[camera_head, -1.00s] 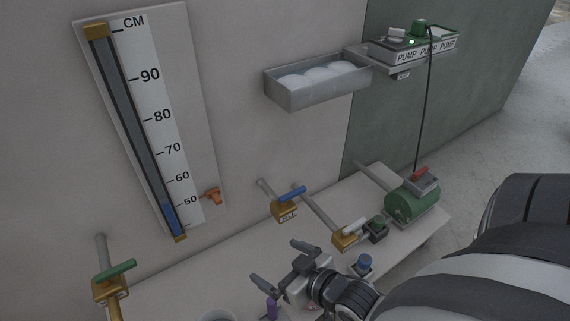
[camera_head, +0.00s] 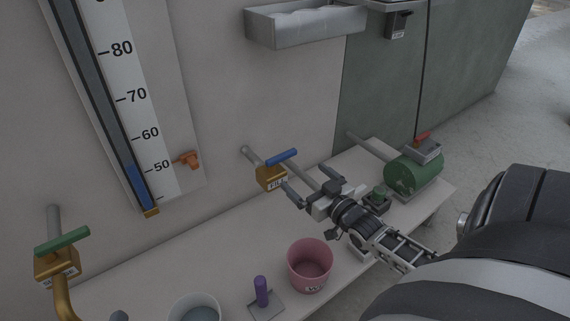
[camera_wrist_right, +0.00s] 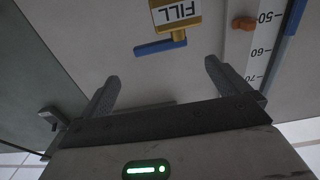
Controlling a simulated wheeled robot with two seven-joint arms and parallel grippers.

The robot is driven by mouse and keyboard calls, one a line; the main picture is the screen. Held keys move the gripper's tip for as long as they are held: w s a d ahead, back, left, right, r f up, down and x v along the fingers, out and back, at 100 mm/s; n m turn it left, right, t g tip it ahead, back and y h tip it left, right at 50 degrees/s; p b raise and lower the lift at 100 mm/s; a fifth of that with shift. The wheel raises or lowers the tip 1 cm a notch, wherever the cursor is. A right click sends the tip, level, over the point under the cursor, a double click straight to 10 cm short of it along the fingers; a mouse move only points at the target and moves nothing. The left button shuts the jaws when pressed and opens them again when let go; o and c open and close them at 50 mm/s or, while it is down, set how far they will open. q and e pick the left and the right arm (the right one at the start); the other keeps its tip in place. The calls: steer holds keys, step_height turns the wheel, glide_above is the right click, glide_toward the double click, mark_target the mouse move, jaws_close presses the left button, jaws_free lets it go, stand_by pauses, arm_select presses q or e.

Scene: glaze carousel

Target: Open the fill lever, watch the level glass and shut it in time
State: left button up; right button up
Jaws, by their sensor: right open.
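The fill lever's blue handle (camera_head: 281,157) sits on a brass valve marked FILL (camera_head: 270,178) on the wall. In the right wrist view the blue handle (camera_wrist_right: 160,47) lies crosswise just beyond my fingertips. My right gripper (camera_head: 304,181) is open and empty, in front of and to the right of the valve; its fingers (camera_wrist_right: 161,72) are spread wide, seemingly without touching the handle. The level glass (camera_head: 96,95) is a tall tube beside a centimetre scale; its blue column (camera_head: 137,186) tops out near the 50 mark. My left gripper is not seen.
An orange pointer (camera_head: 187,160) is beside the scale near 50. A green-handled valve (camera_head: 62,240) is at left. On the bench stand a pink bucket (camera_head: 309,266), a pale bucket (camera_head: 195,311), a purple-handled object (camera_head: 261,291) and a green pump (camera_head: 412,174). A tray (camera_head: 305,27) hangs above.

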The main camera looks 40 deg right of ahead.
mark_target(283, 158)
steer(key=w+b, duration=0.1)
steer(key=w, duration=0.4)
steer(key=w+b, duration=0.1)
steer(key=w, duration=0.1)
steer(key=shift+w+d+f+b, duration=0.1)
steer(key=shift+w+d+b, duration=0.05)
steer(key=shift+d+b, duration=0.25)
steer(key=shift+w+d+b, duration=0.1)
steer(key=shift+w+b, duration=0.2)
steer(key=shift+w, duration=1)
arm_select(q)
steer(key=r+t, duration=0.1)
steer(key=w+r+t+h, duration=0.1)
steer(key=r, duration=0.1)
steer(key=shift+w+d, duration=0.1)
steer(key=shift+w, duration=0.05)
